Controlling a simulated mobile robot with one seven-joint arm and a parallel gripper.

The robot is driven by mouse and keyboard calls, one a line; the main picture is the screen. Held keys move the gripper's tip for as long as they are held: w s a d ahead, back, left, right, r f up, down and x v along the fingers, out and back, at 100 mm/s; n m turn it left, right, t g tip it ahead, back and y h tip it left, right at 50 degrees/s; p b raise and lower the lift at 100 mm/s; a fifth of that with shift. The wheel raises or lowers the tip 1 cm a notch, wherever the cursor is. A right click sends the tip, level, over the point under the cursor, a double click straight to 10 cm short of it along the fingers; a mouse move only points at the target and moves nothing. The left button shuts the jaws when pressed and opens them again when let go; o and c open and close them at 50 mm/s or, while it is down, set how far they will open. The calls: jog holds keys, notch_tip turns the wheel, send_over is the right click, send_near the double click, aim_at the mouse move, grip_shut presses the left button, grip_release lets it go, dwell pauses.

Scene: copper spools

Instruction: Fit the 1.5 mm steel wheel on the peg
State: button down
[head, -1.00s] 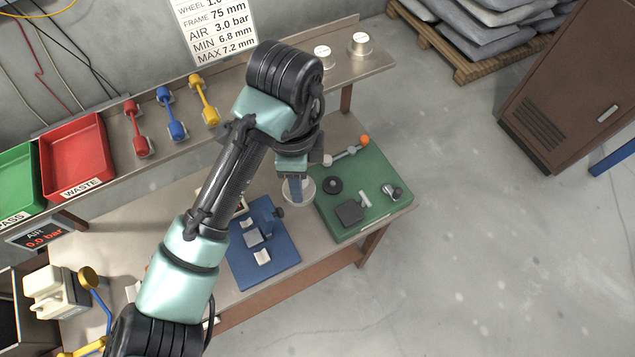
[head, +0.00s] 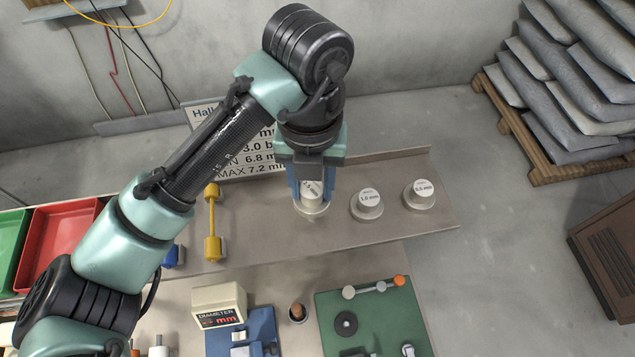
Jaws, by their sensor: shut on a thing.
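My gripper (head: 309,190) points down at the upper middle of the head view, its blue fingers on either side of a pale steel wheel (head: 312,207). The gripper is shut on this wheel, a short cylinder with a wider flange at its bottom. Its white label is partly hidden by the fingers and I cannot read it fully. The wheel appears over the metal shelf; I cannot tell whether it touches it. A wheel marked 1.0 mm (head: 368,200) and another small-marked wheel (head: 420,191) stand on the shelf to the right. I cannot clearly make out the peg.
The metal shelf (head: 270,240) carries a yellow dumbbell-shaped piece (head: 212,222). In front and below lie a green board (head: 385,325) with a black disc and orange-ended rod, a brown-topped piece (head: 297,313), and a diameter gauge (head: 218,304). A red tray (head: 62,240) is left.

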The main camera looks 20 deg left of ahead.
jog(key=shift+w+f, duration=0.1)
jog(key=shift+s+f+b, duration=0.25)
jog(key=shift+f+b, duration=0.35)
jog(key=shift+b, duration=0.1)
jog(key=shift+w+f+b, duration=0.1)
jog(key=shift+f+b, duration=1.6)
jog(key=shift+f, duration=0.25)
jog(key=shift+f, duration=0.3)
jog(key=shift+c, duration=1.8)
grip_release()
jog(key=shift+r, duration=0.1)
notch_tip(320, 180, up, 13)
jog(key=shift+f+b, duration=0.1)
jog(key=shift+b, duration=0.9)
